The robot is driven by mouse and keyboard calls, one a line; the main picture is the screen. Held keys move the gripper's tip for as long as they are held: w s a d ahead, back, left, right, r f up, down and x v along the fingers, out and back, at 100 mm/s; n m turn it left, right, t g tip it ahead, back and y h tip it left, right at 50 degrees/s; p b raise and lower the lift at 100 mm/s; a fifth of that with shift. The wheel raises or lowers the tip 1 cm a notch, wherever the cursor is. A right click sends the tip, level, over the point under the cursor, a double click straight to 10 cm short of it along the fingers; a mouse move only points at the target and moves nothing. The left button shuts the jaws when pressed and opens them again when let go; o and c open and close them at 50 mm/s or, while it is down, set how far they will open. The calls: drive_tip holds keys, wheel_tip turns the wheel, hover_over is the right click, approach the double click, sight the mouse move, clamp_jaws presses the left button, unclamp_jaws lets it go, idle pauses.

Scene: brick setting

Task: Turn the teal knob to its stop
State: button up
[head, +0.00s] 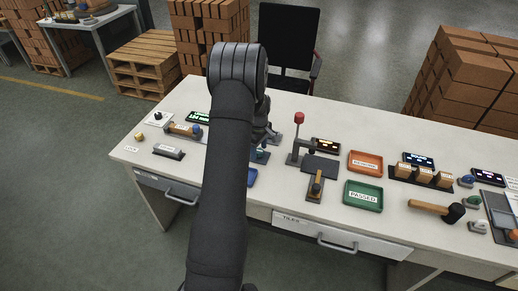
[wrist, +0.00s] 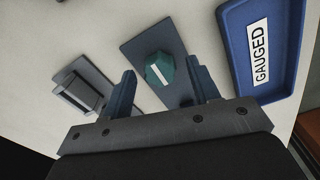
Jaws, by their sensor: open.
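The teal knob (wrist: 160,68) has a white pointer line on its top and sits on a dark grey plate (wrist: 140,45) in the wrist view. My gripper (wrist: 161,66) is open, with one finger to the left of the knob and the other to the right. Gaps show between the fingers and the knob, so I see no contact. In the head view the knob (head: 261,156) is a small teal patch beside my arm, mostly hidden, and my fingers cannot be made out clearly.
A blue tray labelled GAUGED (wrist: 262,50) lies close to the right of the plate in the wrist view. A grey metal fixture (wrist: 82,90) stands to the left. In the head view, a red-topped lever press (head: 299,140) and a green PASSED tray (head: 363,196) are right of my arm.

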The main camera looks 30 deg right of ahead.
drive_tip(key=shift+f, duration=0.1)
drive_tip(key=c, duration=1)
drive_tip(key=shift+o, duration=0.2)
drive_tip(key=shift+m, duration=0.4)
drive_tip(key=m, duration=0.3)
drive_tip(key=shift+m, duration=0.4)
drive_tip(key=m, duration=1)
drive_tip(key=shift+m, duration=2.3)
